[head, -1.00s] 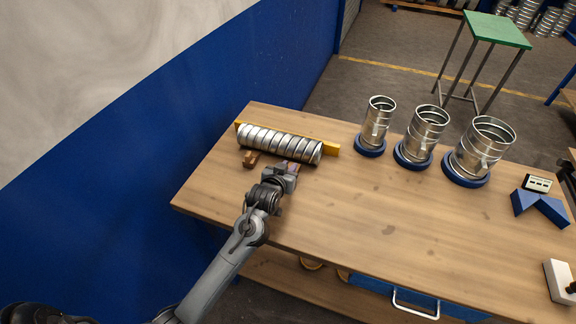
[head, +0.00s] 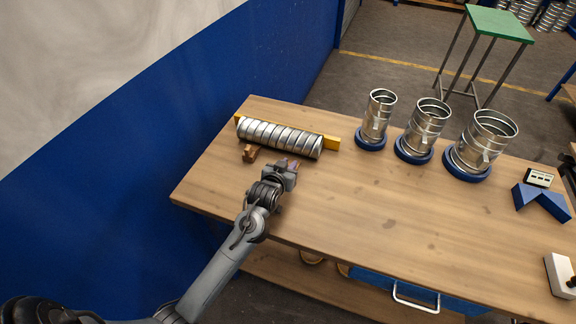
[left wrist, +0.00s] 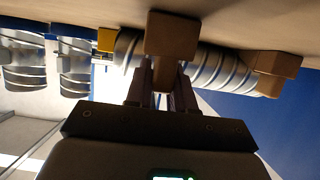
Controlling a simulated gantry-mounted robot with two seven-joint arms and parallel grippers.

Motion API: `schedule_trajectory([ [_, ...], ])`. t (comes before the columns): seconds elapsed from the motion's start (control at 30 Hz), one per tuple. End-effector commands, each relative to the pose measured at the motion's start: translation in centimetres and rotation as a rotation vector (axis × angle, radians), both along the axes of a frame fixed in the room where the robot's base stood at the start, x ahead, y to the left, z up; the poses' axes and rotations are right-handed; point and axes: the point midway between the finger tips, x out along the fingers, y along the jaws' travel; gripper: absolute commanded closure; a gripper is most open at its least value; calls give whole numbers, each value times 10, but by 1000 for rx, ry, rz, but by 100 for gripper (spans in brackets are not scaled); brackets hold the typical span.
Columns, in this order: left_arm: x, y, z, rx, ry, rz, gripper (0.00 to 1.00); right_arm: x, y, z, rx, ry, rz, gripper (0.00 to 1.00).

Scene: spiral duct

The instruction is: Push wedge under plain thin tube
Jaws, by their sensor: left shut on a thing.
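The plain thin tube (head: 282,137), a silver spiral-ribbed duct, lies on its side along the back left of the wooden table. It also shows in the left wrist view (left wrist: 212,68). One small brown wedge (head: 249,154) sits at the front of its left end; the left wrist view shows it at the right (left wrist: 276,70). My left gripper (head: 289,166) is in front of the tube's right half. It is shut on a second brown wedge (left wrist: 172,36), largely hidden in the head view. Whether this wedge touches the tube I cannot tell. My right gripper is not in view.
A yellow bar (head: 332,143) runs behind the tube. Three upright metal ducts on blue rings, the nearest to the tube (head: 377,118), stand to the right. Blue angled blocks (head: 541,200) lie at the far right. The table's middle (head: 370,205) is clear.

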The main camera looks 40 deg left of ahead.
Motion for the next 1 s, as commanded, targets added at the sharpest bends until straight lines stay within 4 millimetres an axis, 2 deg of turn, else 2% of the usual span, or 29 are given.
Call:
schedule_trajectory([
  [1.0,24,9,1,1,-2,1,100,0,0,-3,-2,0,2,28],
])
